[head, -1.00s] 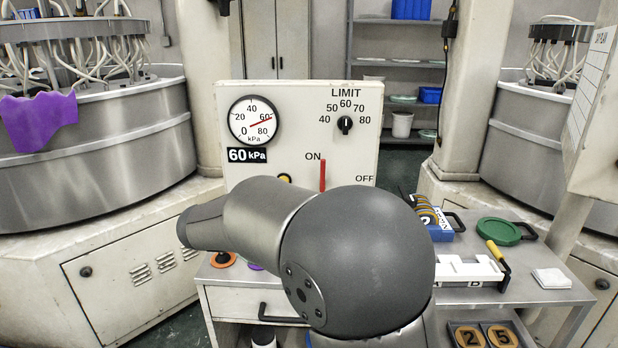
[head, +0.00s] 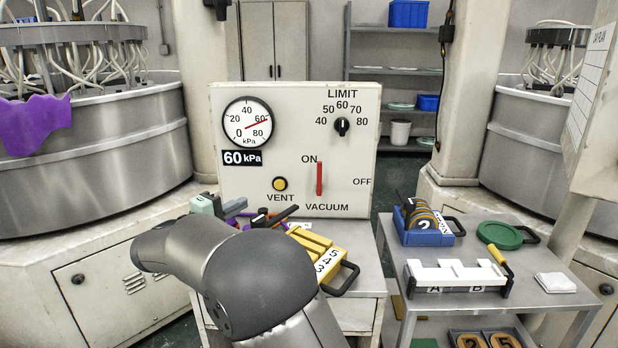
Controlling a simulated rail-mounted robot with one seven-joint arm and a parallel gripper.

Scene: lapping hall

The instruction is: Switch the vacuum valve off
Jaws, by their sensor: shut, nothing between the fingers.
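The vacuum valve's red lever (head: 319,179) is on the cream panel (head: 225,185) in the head view. It stands upright, with its upper end just below the ON mark. The OFF mark (head: 362,182) is to its right, and the VACUUM label is below. The gauge (head: 248,123) needle points near 60, and the plate under it reads 60 kPa. My grey arm fills the lower middle, in front of the cart and below the panel. Nothing is seen touching the lever.
A yellow VENT button (head: 280,184) and a LIMIT knob (head: 342,126) share the panel. Tools and a yellow numbered block (head: 322,254) lie in front of it. At right, a grey table (head: 545,302) holds a blue bin (head: 440,238) and a white rack (head: 457,274).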

